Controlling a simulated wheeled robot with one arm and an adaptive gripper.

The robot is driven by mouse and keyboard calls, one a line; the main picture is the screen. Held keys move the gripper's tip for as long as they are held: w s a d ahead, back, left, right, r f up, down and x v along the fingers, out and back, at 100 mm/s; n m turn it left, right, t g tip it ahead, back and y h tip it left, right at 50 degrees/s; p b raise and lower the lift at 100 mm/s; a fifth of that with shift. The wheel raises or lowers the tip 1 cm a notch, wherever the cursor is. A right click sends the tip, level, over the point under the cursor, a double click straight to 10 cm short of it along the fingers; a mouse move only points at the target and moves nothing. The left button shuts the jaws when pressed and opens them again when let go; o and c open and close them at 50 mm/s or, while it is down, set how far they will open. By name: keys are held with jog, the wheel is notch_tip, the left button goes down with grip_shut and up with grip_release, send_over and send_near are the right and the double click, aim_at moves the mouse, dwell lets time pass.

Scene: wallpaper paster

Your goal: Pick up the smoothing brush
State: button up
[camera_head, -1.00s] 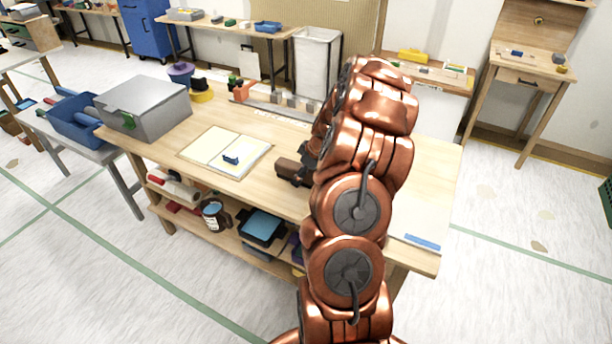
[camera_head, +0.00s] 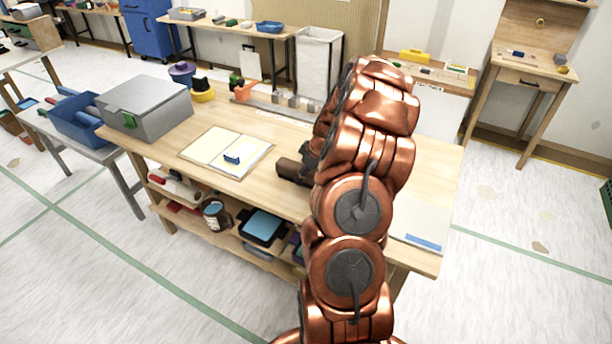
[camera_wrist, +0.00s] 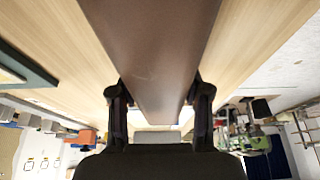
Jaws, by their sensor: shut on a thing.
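The smoothing brush appears as a brown block (camera_head: 288,167) near the middle of the workbench, at the left of my arm. My gripper (camera_wrist: 160,95) is shut on it. In the wrist view, the brush's broad brown body (camera_wrist: 155,45) fills the space between the two dark fingers and runs up out of the frame. My arm hides part of the gripper in the head view. I cannot tell whether the brush touches the bench top.
The workbench (camera_head: 170,128) holds an open book (camera_head: 206,146) with a small blue item (camera_head: 232,158), a grey toolbox (camera_head: 150,108) and a blue-edged item (camera_head: 423,242) at the right. A shelf below holds a can (camera_head: 214,215). Bench surface between book and brush is clear.

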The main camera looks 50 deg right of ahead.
jog(key=shift+r+b, duration=0.8)
jog(key=shift+r, duration=0.85)
jog(key=shift+s+a+r, duration=0.15)
jog(key=s+a+b, duration=0.1)
jog(key=s+a, duration=0.2)
jog(key=s, duration=0.1)
jog(key=s+a+r+b, duration=0.1)
jog(key=s+a, duration=0.2)
jog(key=s, duration=0.1)
jog(key=s+a+b, duration=0.1)
jog(key=s+a, duration=0.2)
jog(key=a, duration=0.1)
jog(key=shift+s+a+r+b, duration=0.1)
jog(key=shift+s+r+b, duration=0.1)
jog(key=shift+s+b, duration=0.2)
